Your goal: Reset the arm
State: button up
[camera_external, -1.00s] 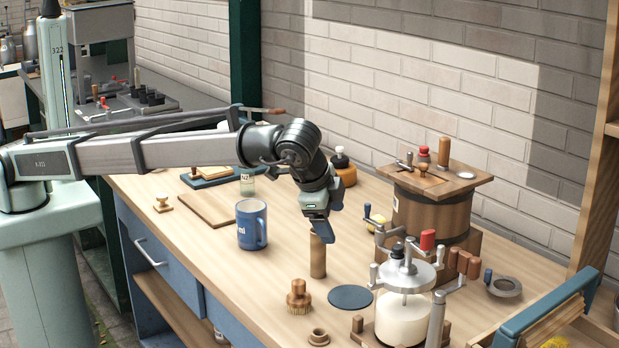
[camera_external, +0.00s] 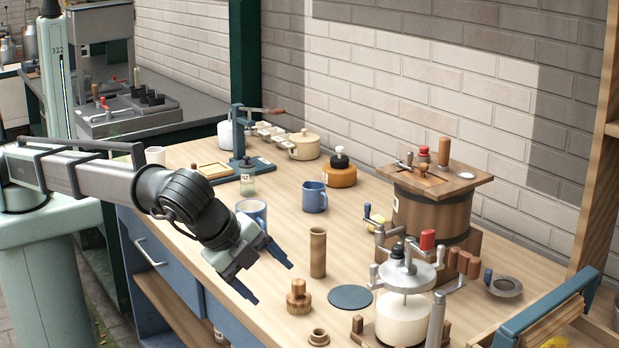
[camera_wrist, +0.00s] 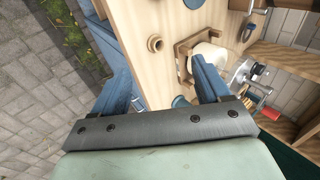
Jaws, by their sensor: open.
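My arm reaches over the front left edge of the workbench (camera_external: 335,240) in the external view. My gripper (camera_external: 270,281) is open and empty, with its two blue fingers apart, pointing down and to the right. It hangs near the bench's front edge, left of the upright wooden cylinder (camera_external: 318,253) and the wooden brush (camera_external: 299,298). In the wrist view my gripper (camera_wrist: 160,85) is also open. Nothing is between its fingers there; the bench edge and paved floor lie beyond.
A blue-and-white mug (camera_external: 252,210) stands just behind my wrist, partly hidden. A blue mug (camera_external: 314,197) stands farther back. The glass churn (camera_external: 403,317) and wooden barrel (camera_external: 432,212) stand at the right. A dark round mat (camera_external: 350,297) lies flat. Paved floor (camera_wrist: 45,90) shows beside the bench.

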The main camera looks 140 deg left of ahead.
jog(key=d+f+h, duration=0.3)
jog(key=d+f, duration=0.2)
jog(key=f, duration=0.3)
jog(key=s+d+f+g+h, duration=0.1)
jog(key=s+d+f, duration=0.3)
jog(key=s+f, duration=0.5)
jog(key=s+d+f+g, duration=0.1)
jog(key=s+d+f, duration=0.35)
jog(key=f, duration=0.85)
jog(key=s+d+f+g+h, duration=0.1)
jog(key=s+d+f, duration=0.3)
jog(key=s+f, duration=0.55)
jog(key=s+d+f+g+h, duration=0.1)
jog(key=s+d+f, duration=0.2)
jog(key=s+f, duration=0.65)
jog(key=s+d+f+g, duration=0.1)
jog(key=s+d+f, duration=0.35)
jog(key=s, duration=0.75)
jog(key=s+d+f+g, duration=0.1)
jog(key=s+f, duration=0.1)
jog(key=s, duration=1.1)
jog(key=s+d+f+g+h, duration=0.1)
jog(key=s+f, duration=0.1)
jog(key=s, duration=1)
jog(key=shift+s+d+f+g, duration=0.3)
jog(key=shift+s+d+f, duration=0.05)
jog(key=shift+s, duration=0.05)
